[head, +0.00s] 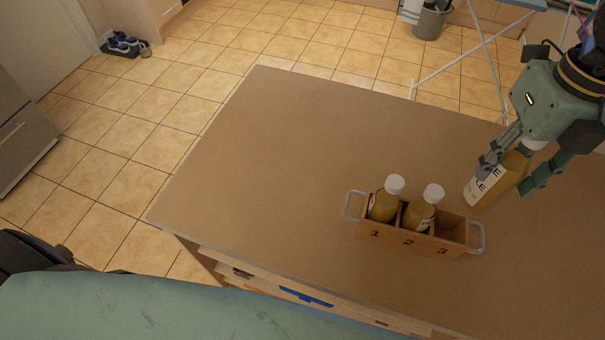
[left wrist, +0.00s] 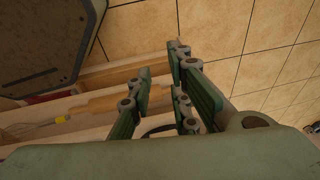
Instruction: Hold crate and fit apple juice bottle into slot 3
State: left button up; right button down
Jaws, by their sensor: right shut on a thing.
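The wooden crate (head: 377,231) stands on the table, with metal handles at both ends and slots marked 1, 2 and 3. One juice bottle with a white cap (head: 384,203) stands in slot 1 and another (head: 424,210) in slot 2. Slot 3 (head: 450,228) is empty. My right gripper (head: 508,180) is shut on the apple juice bottle (head: 488,190), tilted, behind and right of slot 3. Its label is partly covered by a finger. My left gripper (left wrist: 163,80) is open and empty in the left wrist view, away from the crate. The head view does not show its fingers.
The brown table top (head: 290,150) is clear left of the crate and behind it. Drawers or shelves with a blue item (head: 306,297) lie under the table's front edge. A grey bucket (head: 430,22) and a rack stand on the tiled floor beyond.

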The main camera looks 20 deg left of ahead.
pick_arm(q)
jog(key=w+a+r+n+t+y, duration=0.1)
jog(key=w+a+r+t, duration=0.2)
jog(key=w+a+r, duration=0.65)
jog(key=w+a+r+n+t+y, duration=0.1)
jog(key=w+a+r+t+y, duration=0.15)
jog(key=w+a+r, duration=0.7)
jog(key=w+a+r+m+t+h, duration=0.2)
jog(key=w+a+r+t, duration=0.2)
jog(key=w+r, duration=0.7)
jog(key=w+a+r+m+t+h, duration=0.2)
jog(key=w+a+r+t, duration=0.3)
jog(key=w+r, duration=0.6)
jog(key=w+d+r+m+h, duration=0.2)
jog(key=d+r+m+h, duration=0.45)
jog(key=d+r, duration=0.4)
jog(key=m+g+h, duration=0.7)
jog(key=m+g, duration=1)
jog(key=m, duration=0.9)
send_near(347, 202)
jog(key=x, duration=1)
jog(key=shift+f, duration=0.25)
